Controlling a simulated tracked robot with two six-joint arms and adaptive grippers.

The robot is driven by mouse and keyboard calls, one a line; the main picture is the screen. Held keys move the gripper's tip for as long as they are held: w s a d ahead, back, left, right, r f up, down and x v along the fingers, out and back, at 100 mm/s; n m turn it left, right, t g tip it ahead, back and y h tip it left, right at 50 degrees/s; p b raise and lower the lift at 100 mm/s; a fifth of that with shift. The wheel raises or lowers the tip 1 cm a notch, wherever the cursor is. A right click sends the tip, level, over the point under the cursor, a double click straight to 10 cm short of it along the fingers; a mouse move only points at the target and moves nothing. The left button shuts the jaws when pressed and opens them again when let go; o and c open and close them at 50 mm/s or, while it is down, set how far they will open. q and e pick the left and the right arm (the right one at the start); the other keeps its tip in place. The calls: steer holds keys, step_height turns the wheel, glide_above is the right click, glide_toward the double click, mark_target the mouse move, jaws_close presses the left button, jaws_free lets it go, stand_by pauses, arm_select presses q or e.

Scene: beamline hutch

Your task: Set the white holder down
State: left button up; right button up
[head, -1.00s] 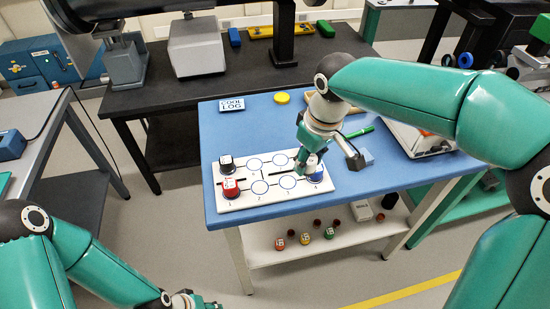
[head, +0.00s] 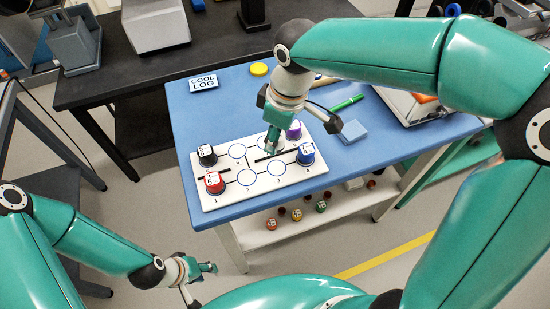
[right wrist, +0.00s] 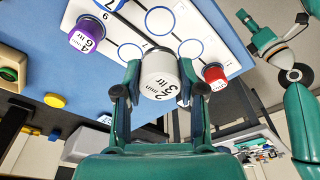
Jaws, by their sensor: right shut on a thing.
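The white holder (right wrist: 160,75), a short cylinder with black lettering on its end, sits between the two fingers of my right gripper (right wrist: 157,92), which is shut on it. In the head view my right gripper (head: 272,145) is over the back middle of the white numbered board (head: 224,199) and mostly hides the holder. I cannot tell whether the holder touches the board. My left gripper (head: 203,280) is apart from the board at the lower left, its fingers spread and empty.
On the board stand a black holder (head: 207,156), a red holder (head: 215,184), a blue holder (head: 306,155) and a purple holder (head: 294,131). Several front circles are empty.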

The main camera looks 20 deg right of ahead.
mark_target(283, 138)
step_height(283, 138, down, 9)
steer(key=shift+r, duration=0.15)
stand_by(0.4)
steer(key=o, duration=1.2)
steer(key=shift+c, duration=0.2)
steer(key=r, duration=0.4)
steer(key=s+d+r, duration=0.1)
steer(key=r, duration=0.7)
steer(key=shift+s+d, duration=0.15)
steer(key=shift+d, duration=0.05)
